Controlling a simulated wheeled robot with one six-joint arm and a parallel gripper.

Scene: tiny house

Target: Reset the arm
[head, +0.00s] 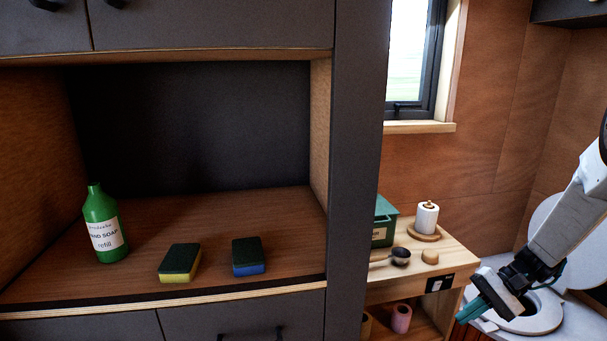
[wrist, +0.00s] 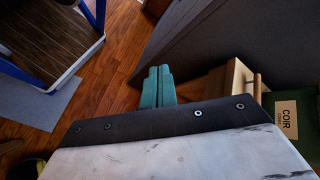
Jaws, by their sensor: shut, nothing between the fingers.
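My gripper (head: 474,310) shows at the lower right of the head view, at the end of my white arm, which reaches in from the right edge. Its green fingers are together and empty. In the wrist view the shut fingers (wrist: 158,86) point away over the wooden floor, touching nothing that I can see. In the head view the gripper is in front of the toilet (head: 545,318) and to the right of the wooden shelf unit (head: 455,258).
A dark cabinet niche holds a green soap bottle (head: 105,232), a yellow-green sponge (head: 180,262) and a blue-green sponge (head: 249,257). The shelf unit bears a green box (head: 384,222), a white roll (head: 427,217) and a dark scoop (head: 400,256). Wooden floor (wrist: 118,58) is clear beyond the fingers.

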